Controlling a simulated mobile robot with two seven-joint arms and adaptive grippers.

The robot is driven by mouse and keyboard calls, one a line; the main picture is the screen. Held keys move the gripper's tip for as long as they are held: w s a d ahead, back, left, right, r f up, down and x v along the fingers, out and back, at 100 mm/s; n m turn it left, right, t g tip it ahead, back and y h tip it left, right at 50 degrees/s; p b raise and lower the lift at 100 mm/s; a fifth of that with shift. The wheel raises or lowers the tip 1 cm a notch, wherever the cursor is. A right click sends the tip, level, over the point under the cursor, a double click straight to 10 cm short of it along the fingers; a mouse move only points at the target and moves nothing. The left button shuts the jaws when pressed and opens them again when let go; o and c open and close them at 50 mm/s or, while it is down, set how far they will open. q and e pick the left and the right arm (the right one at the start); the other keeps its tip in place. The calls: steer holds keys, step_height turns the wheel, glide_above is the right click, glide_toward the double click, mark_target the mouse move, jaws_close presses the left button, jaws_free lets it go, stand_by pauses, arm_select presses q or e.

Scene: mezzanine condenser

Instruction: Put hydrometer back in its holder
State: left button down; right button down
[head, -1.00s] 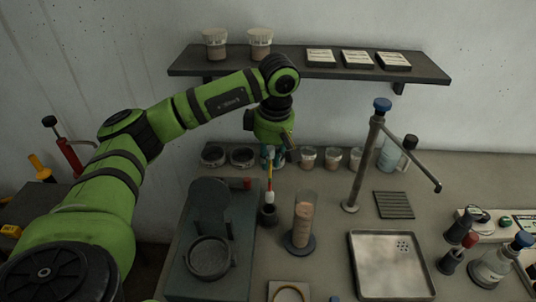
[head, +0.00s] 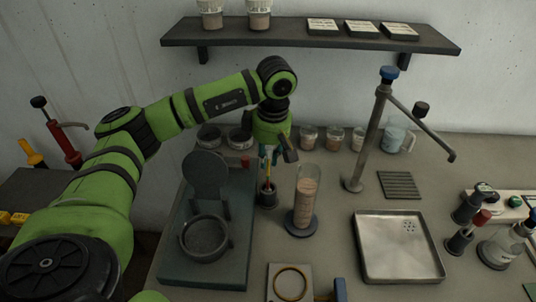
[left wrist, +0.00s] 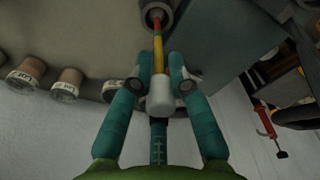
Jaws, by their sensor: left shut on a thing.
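The hydrometer (left wrist: 159,62) has a thin red and yellow stem and a white thicker end. In the left wrist view my left gripper (left wrist: 159,82) is shut on it, with the teal fingers on both sides near the white end. Its coloured end points at the opening of the small dark round holder (left wrist: 148,20). In the head view the left gripper (head: 267,154) is above the holder (head: 267,198), and the stem (head: 267,176) stands nearly upright down to the holder's top. I cannot tell how deep the tip sits. My right gripper is not in view.
A glass cylinder (head: 305,195) stands close to the right of the holder. A dark device with a raised round lid (head: 206,174) is on the left. Several cups (head: 334,138) stand behind. A metal tray (head: 398,270) lies at the front right.

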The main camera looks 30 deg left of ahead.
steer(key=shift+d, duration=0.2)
arm_select(q)
steer(key=c, duration=1.1)
jaws_free()
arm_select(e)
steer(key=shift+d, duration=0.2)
arm_select(q)
steer(key=r, duration=0.7)
steer(key=d+r, duration=0.1)
steer(key=r, duration=0.3)
steer(key=shift+s+r, duration=0.1)
steer(key=shift+r, duration=0.4)
steer(key=shift+r, duration=0.15)
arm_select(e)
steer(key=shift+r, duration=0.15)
